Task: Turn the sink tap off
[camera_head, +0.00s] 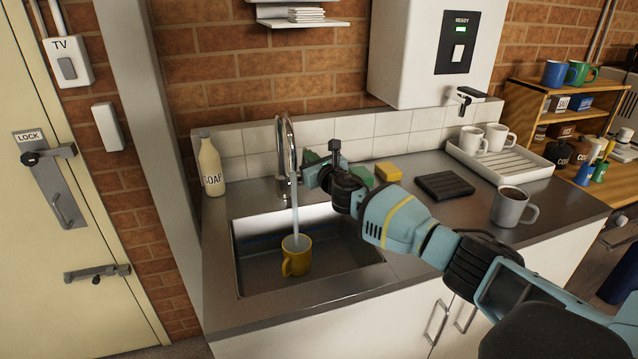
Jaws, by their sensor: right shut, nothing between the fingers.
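The sink tap (284,141) is a tall chrome gooseneck at the back of the steel sink (250,235). A stream of water (295,215) runs from its spout into a yellow mug (297,262) standing in the basin. My right gripper (312,176) is shut and empty, just right of the tap's lower body. I cannot tell whether it touches the tap, and the tap's lever is not clear beside it. My left gripper is out of view.
A soap bottle (210,165) stands left of the tap. Sponges (388,172), a black folded cloth (445,185), a grey mug (511,207) and a white drying rack (500,162) with cups are to the right. The front counter edge is clear.

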